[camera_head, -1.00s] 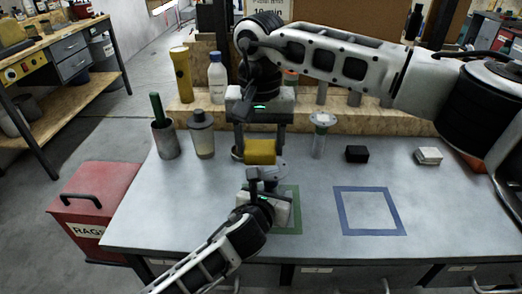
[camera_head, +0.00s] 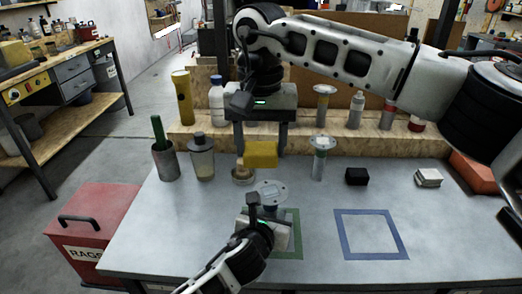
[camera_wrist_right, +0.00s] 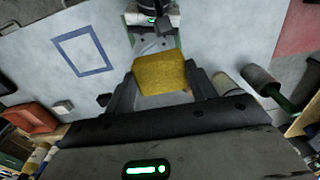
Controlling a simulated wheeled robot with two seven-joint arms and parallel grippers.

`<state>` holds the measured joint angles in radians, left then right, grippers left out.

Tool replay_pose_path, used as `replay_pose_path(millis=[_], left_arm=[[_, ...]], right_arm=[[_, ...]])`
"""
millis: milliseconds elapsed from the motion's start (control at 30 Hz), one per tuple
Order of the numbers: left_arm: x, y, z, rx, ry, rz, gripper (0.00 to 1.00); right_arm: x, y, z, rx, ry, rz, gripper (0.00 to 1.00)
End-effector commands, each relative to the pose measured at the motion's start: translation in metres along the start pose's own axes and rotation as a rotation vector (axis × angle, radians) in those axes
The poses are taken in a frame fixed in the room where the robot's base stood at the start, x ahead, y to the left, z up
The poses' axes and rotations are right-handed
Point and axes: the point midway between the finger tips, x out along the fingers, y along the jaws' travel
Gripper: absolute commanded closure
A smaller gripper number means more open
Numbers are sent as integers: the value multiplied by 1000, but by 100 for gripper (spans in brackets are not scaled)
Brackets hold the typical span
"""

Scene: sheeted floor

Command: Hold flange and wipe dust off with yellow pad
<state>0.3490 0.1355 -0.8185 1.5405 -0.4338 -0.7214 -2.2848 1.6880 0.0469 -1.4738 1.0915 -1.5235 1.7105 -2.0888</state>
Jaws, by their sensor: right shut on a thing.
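The yellow pad (camera_head: 261,154) is in my right gripper (camera_head: 257,150), which is shut on it and holds it in the air over the table. In the right wrist view the pad (camera_wrist_right: 161,76) sits between the fingers. The grey flange (camera_head: 271,191) is a round metal disc just in front of and below the pad, apart from it in the head view. My left gripper (camera_head: 264,212) is at the flange above the green taped square (camera_head: 291,247). Its fingers are largely hidden, so I cannot see its grip. Dust on the flange is too small to make out.
A round tin (camera_head: 243,175), a grey jar (camera_head: 201,157) and a cup (camera_head: 165,163) stand at the back left. A clear-topped part (camera_head: 319,158), a black block (camera_head: 356,176) and a pale block (camera_head: 428,177) are to the right. The blue taped square (camera_head: 370,235) is empty.

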Motion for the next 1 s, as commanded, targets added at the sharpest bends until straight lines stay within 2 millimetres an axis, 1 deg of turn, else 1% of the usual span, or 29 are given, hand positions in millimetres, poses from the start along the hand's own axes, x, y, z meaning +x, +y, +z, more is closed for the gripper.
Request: replay_pose_path(millis=[67,433,467,500,533,567,867,967,1000], left_arm=[[0,1,-2,2,5,3,100],[0,1,-2,1,5,3,100],[0,1,-1,1,3,3,69],[0,1,-1,1,3,3,58],[0,1,-1,1,2,2,50],[0,1,-1,1,2,2,46],[-1,0,-2,1,3,1,46],[-9,0,-2,1,1,0,46],[-14,1,-2,2,1,0,46]], right_arm=[[-3,0,0,0,0,0,62],[-2,0,0,0,0,0,62],[-2,0,0,0,0,0,62],[-2,0,0,0,0,0,62],[-2,0,0,0,0,0,62],[-2,0,0,0,0,0,62],[-2,0,0,1,0,0,62],[-2,0,0,1,0,0,63],[-2,0,0,1,0,0,63]])
